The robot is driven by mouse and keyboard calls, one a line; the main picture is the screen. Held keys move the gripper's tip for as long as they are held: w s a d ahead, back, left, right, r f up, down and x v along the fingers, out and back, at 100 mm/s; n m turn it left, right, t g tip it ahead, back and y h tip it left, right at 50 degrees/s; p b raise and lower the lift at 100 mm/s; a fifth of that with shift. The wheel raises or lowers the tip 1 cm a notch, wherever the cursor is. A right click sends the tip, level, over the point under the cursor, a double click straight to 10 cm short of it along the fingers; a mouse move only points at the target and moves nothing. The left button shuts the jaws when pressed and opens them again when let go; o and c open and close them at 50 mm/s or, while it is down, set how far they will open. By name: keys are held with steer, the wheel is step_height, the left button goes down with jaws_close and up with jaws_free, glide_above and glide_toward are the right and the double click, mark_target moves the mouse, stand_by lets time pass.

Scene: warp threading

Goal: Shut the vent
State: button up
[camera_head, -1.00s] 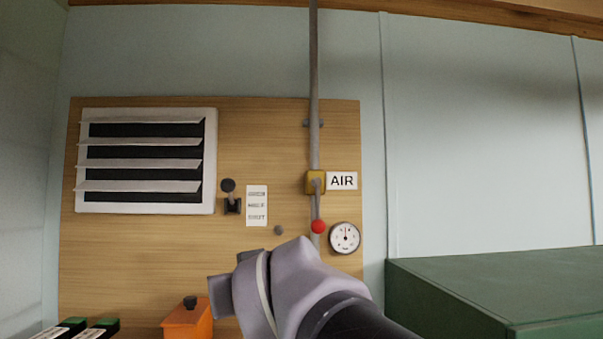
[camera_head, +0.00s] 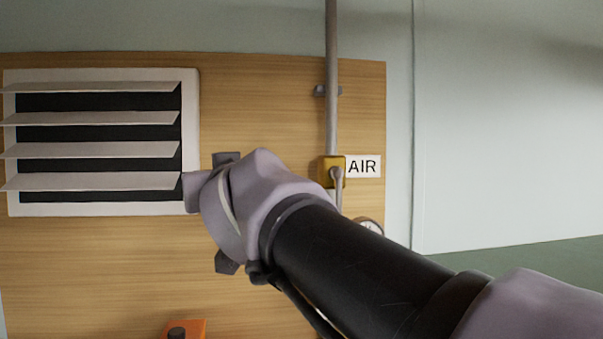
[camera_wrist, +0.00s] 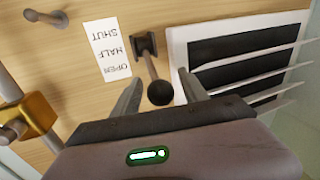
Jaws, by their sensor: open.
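The vent (camera_head: 100,135) is a white-framed louvre on the wooden board at the left, its slats tilted out with dark gaps between them. It also shows at the right of the wrist view (camera_wrist: 240,60). Its lever (camera_wrist: 152,68) has a dark bracket and a round black knob (camera_wrist: 160,93). The lever points toward the OPEN end of the OPEN/HALF/SHUT label (camera_wrist: 107,48). My gripper (camera_wrist: 160,76) is open, with a finger on each side of the lever and knob; I cannot tell whether they touch. In the head view my wrist hides the lever and label.
Right of my wrist are a grey pipe (camera_head: 331,60) with a yellow valve (camera_head: 326,172), an AIR sign (camera_head: 363,167) and a partly hidden gauge (camera_head: 372,225). An orange box (camera_head: 193,328) with a black knob is below. A green surface (camera_head: 520,258) lies at right.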

steer(key=shift+f+x, duration=0.2)
steer(key=shift+x, duration=0.85)
steer(key=shift+s+d+r, duration=0.15)
steer(key=shift+s+d, duration=0.1)
steer(key=shift+s, duration=0.25)
steer(key=shift+c, duration=0.6)
steer(key=shift+s+d, duration=0.1)
steer(key=c, duration=0.4)
jaws_close()
